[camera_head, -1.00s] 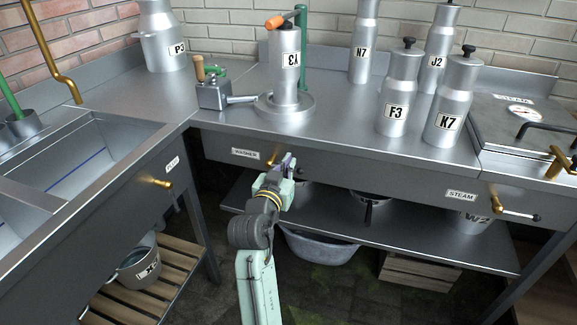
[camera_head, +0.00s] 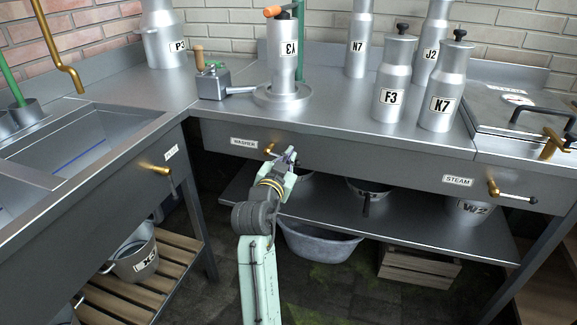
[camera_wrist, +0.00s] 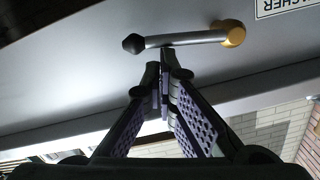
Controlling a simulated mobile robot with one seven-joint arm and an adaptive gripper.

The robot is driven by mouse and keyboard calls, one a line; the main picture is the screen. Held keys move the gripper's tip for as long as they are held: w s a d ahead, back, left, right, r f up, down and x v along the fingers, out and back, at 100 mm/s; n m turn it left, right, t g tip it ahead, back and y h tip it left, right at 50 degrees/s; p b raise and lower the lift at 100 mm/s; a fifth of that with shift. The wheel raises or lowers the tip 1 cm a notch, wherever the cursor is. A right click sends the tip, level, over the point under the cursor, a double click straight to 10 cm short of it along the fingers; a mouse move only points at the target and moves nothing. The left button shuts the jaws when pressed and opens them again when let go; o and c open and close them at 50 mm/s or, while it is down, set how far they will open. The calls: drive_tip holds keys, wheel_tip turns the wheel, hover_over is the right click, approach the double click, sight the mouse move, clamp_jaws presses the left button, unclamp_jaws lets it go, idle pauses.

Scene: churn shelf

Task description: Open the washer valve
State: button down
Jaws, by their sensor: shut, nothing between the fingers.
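The washer valve has a brass hub (camera_head: 269,149) on the counter's front panel, beside the WASHER label (camera_head: 243,142). In the wrist view its brass end (camera_wrist: 234,34) is at the right, and a grey lever (camera_wrist: 190,39) runs left to a black knob (camera_wrist: 133,43). My gripper (camera_head: 291,153) is in front of the panel, just right of the hub in the head view. In the wrist view my gripper (camera_wrist: 164,60) is shut and empty, its tips just below the lever near the knob end. I cannot tell whether they touch it.
A steam valve (camera_head: 494,188) is on the panel at the right, and another valve (camera_head: 163,170) is under the sink at the left. Pots and a grey basin (camera_head: 320,242) are below the counter. Several metal canisters, including F3 (camera_head: 392,85), stand on top.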

drive_tip(key=w+a+f+m+b, duration=0.1)
drive_tip(key=a+f+m+b, duration=0.2)
drive_tip(key=f+m+b, duration=0.5)
drive_tip(key=m+b, duration=0.5)
drive_tip(key=b, duration=0.5)
drive_tip(key=shift+w+a+t, duration=0.15)
drive_tip(key=shift+a+t, duration=0.25)
drive_tip(key=shift+a+f, duration=0.1)
drive_tip(key=shift+a, duration=0.05)
